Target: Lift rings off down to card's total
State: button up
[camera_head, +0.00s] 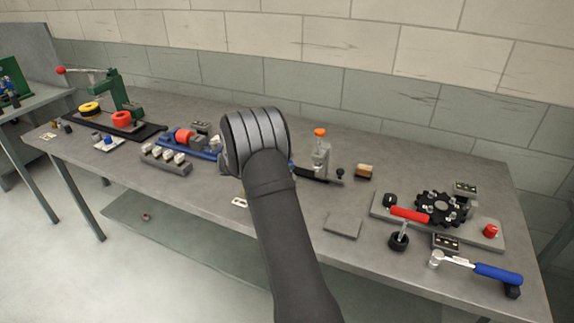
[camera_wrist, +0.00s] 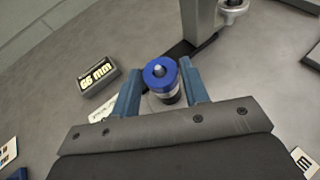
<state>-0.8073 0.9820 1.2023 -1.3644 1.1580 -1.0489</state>
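In the wrist view a stack on a peg, topped by a blue ring (camera_wrist: 153,79) with a pale peg tip in its centre, stands between the two blue fingers of my gripper (camera_wrist: 160,82). The fingers are apart, one on each side of the stack, with a narrow gap showing on the left. Whether the right finger touches cannot be told. Lower rings are mostly hidden under the blue one. A dark block (camera_wrist: 98,82) reading "66 MM" lies to the left. A white card (camera_wrist: 103,109) is partly hidden behind the left finger. In the head view my arm hides the stack and my fingers.
In the head view an orange-topped stand (camera_head: 320,155) is just right of my wrist, and a blue fixture with a red part (camera_head: 184,137) is to its left. A black gear fixture (camera_head: 440,207) is at right. A flat grey plate (camera_head: 343,224) lies near the front edge.

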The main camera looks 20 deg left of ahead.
jog(key=c, duration=0.6)
jog(key=shift+r, duration=0.1)
